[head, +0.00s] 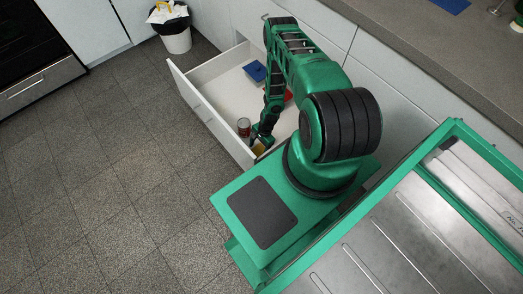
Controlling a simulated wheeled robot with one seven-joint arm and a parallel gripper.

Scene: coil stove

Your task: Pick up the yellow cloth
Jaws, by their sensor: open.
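A small yellow patch (259,149), which looks like the yellow cloth, shows in the front corner of an open white drawer (196,102). My gripper (261,142) reaches down into this drawer, right at the yellow patch. It hides part of it, and I cannot tell whether they touch. The fingers are open but small and partly hidden by my own arm. Another yellow bit (166,4) shows at the top of the bin in the back, too small to identify.
A clear and red jar or can (244,126) stands just left of my gripper in the drawer. A blue box (255,72) and a red item (288,96) lie further back. A white bin (178,43) stands by the cabinets. The tiled floor at left is clear.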

